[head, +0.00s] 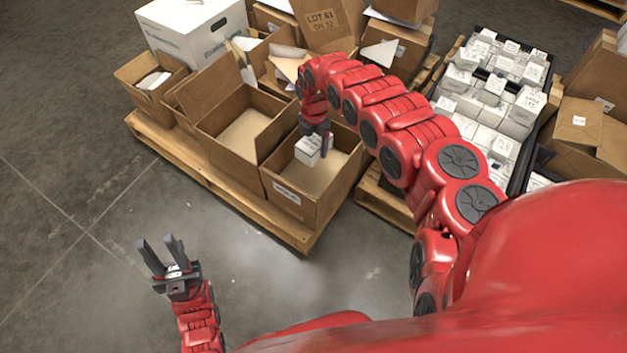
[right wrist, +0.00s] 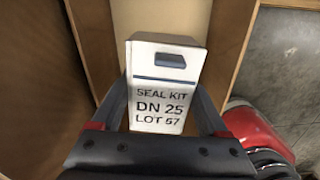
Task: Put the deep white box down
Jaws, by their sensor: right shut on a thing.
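The deep white box (head: 308,150) is in my right gripper (head: 317,142), within the opening of a cardboard carton (head: 292,204) at the pallet's front corner. In the right wrist view the white box (right wrist: 162,80) reads "SEAL KIT DN 25 LOT 57" and has a dark slot near its top. The fingers of my right gripper (right wrist: 163,112) are shut on its two sides. Carton walls surround it; I cannot tell whether its underside touches the carton floor. My left gripper (head: 162,256) is open and empty above the concrete floor.
The carton stands on a wooden pallet (head: 190,150) beside another open, empty-looking carton (head: 238,135). A large white box (head: 193,32) is at the back. A second pallet at right bears a dark tray (head: 517,170) with several white boxes. The floor at front left is clear.

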